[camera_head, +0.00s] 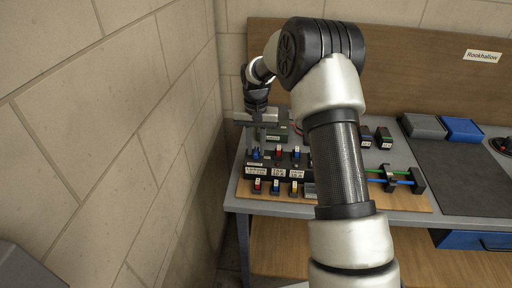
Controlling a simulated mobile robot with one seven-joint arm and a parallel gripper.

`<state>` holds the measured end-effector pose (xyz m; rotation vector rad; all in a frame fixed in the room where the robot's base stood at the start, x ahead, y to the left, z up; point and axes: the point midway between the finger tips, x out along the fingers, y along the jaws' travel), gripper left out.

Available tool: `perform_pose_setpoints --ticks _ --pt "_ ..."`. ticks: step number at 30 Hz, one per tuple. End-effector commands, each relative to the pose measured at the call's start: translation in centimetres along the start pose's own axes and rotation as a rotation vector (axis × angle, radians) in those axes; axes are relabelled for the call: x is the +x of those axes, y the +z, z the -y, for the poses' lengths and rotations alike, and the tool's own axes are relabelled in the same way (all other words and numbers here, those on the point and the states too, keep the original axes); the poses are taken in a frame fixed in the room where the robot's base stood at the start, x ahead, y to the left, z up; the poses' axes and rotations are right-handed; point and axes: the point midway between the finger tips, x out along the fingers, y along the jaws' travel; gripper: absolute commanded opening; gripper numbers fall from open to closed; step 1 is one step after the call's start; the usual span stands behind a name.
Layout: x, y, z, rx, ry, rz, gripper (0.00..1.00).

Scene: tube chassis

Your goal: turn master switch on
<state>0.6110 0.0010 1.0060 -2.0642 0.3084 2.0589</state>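A dark switch panel (262,171) lies on a wooden board at the left end of the bench. Its back row has a blue switch (255,153) at the left, a red switch (278,153) and another switch (295,154) to the right. A front row has a red switch (257,185), a blue switch (276,187) and a further small switch (294,187). The labels are too small to read, so I cannot tell which is the master switch. Contact and the finger gap are unclear.
A stone wall (140,120) stands close on the left. A wooden backboard (430,70) rises behind the bench. Grey (423,126) and blue (461,129) bins and a dark mat (455,175) lie to the right. My arm hides part of the board's middle.

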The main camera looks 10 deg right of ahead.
Motion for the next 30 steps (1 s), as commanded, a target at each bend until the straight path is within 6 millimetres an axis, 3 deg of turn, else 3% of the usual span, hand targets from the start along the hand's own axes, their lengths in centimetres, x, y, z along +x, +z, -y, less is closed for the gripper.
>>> perform_pose_setpoints --ticks 10,14,17,30 --pt "0.0 0.1 0.0 0.001 0.0 0.002 0.31" --pt "-0.9 0.0 0.0 0.002 0.0 0.0 0.31" --pt "-2.6 0.0 0.0 0.002 0.0 -0.002 0.31" --pt "-13.1 -0.1 0.0 0.001 0.0 -0.002 0.31"
